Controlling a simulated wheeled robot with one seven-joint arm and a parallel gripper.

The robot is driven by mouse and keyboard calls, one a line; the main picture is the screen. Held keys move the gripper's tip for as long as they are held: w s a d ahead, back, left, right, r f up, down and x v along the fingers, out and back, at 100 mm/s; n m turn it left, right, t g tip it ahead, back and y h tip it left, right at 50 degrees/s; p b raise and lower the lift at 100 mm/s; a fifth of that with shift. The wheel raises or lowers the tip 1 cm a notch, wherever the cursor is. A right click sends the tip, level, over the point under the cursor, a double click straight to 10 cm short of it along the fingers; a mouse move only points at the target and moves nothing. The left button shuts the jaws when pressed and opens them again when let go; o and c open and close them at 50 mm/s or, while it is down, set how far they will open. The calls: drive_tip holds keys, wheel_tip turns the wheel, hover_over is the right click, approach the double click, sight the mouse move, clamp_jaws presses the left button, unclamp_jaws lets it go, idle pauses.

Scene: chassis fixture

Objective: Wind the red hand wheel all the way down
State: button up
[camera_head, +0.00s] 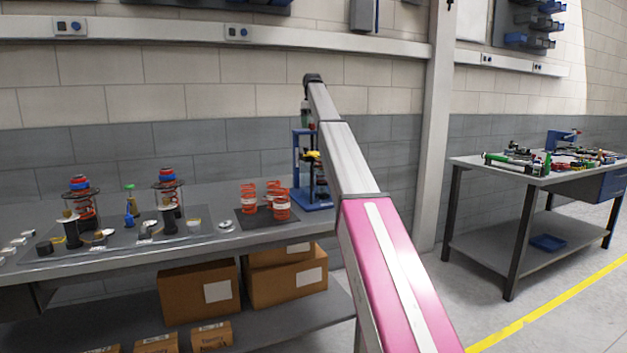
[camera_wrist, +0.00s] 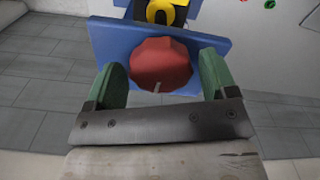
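The red hand wheel (camera_wrist: 160,65) shows in the wrist view against a blue plate (camera_wrist: 215,48), with a small pale mark on its lower edge. My gripper (camera_wrist: 162,80) is open, with one green finger on each side of the wheel. A gap shows between each finger and the wheel in this view; how deep the fingers reach along it I cannot tell. In the head view the blue press frame (camera_head: 297,165) stands at the right end of the left bench, with a yellow part (camera_head: 312,157) inside. There my arm hides much of the frame, and I cannot make out the wheel.
Two spring assemblies (camera_head: 168,190) and small parts stand further left. Cardboard boxes (camera_head: 200,290) sit below. Another bench (camera_head: 470,162) with tools stands at the right.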

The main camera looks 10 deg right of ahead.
drive_tip(key=m, duration=1.3)
drive_tip(key=shift+s, duration=0.1)
drive_tip(key=n, duration=0.9)
drive_tip(key=shift+a+n, duration=0.1)
drive_tip(key=shift+n, duration=0.3)
drive_tip(key=n, duration=0.4)
drive_tip(key=shift+n, duration=3)
